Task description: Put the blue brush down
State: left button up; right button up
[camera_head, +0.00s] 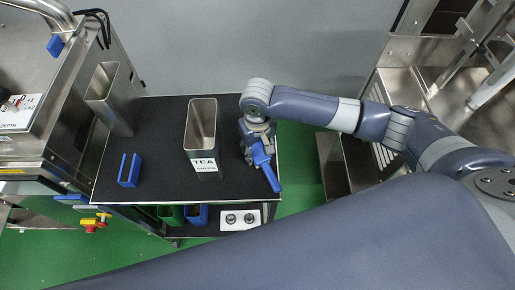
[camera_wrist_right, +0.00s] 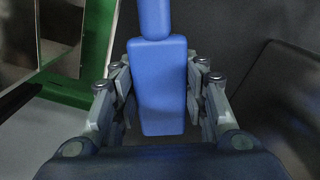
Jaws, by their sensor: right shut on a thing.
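The blue brush (camera_head: 264,164) is in my right gripper (camera_head: 257,143), over the right part of the black table top, just right of the metal TEA container. Its handle points down and right towards the table's right edge. In the right wrist view the blue brush (camera_wrist_right: 163,88) lies between the two fingers of my right gripper (camera_wrist_right: 163,100), which is shut on it. I cannot tell whether the brush touches the table. My left gripper is not in view; a large arm link of mine crosses the bottom of the head view.
The black table (camera_head: 155,130) holds the TEA container (camera_head: 203,130) and a blue holder (camera_head: 129,170) at left. A metal container (camera_head: 108,98) stands at the table's left edge.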

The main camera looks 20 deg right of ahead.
jog(key=o, duration=1.1)
jog(key=shift+f, duration=0.1)
notch_tip(320, 180, up, 11)
jog(key=shift+r+b, duration=0.1)
jog(key=shift+b, duration=0.8)
jog(key=shift+r, duration=0.55)
